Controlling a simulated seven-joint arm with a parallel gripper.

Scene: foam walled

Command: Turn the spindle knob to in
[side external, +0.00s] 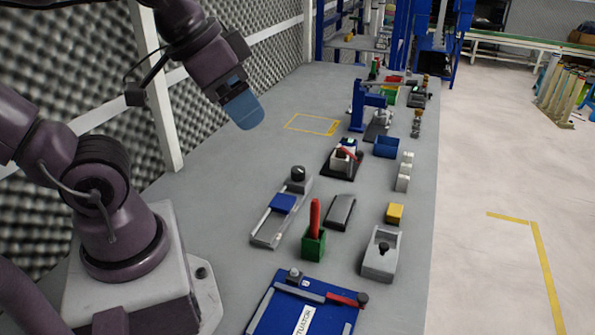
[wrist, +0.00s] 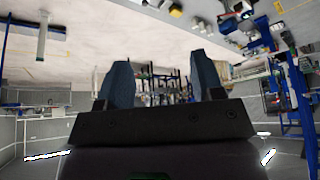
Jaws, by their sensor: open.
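A grey rail unit (side external: 268,222) lies on the bench in the side external view, with a blue carriage (side external: 283,203) on it. A round dark knob (side external: 298,173) stands at its far end; this looks like the spindle knob, but I read no label on it. A grey box (side external: 378,262) to the right also has a small dark knob (side external: 384,247). My gripper (side external: 246,115) is in the air up and to the left of the rail unit, apart from everything. In the wrist view its two blue fingers (wrist: 163,75) are spread with nothing between them.
A green block with a red handle (side external: 314,240), a dark grey block (side external: 340,212) and a yellow block (side external: 394,213) stand near the rail. A blue board (side external: 300,312) lies in front. A blue post (side external: 358,105) rises behind. The bench left of the rail is clear.

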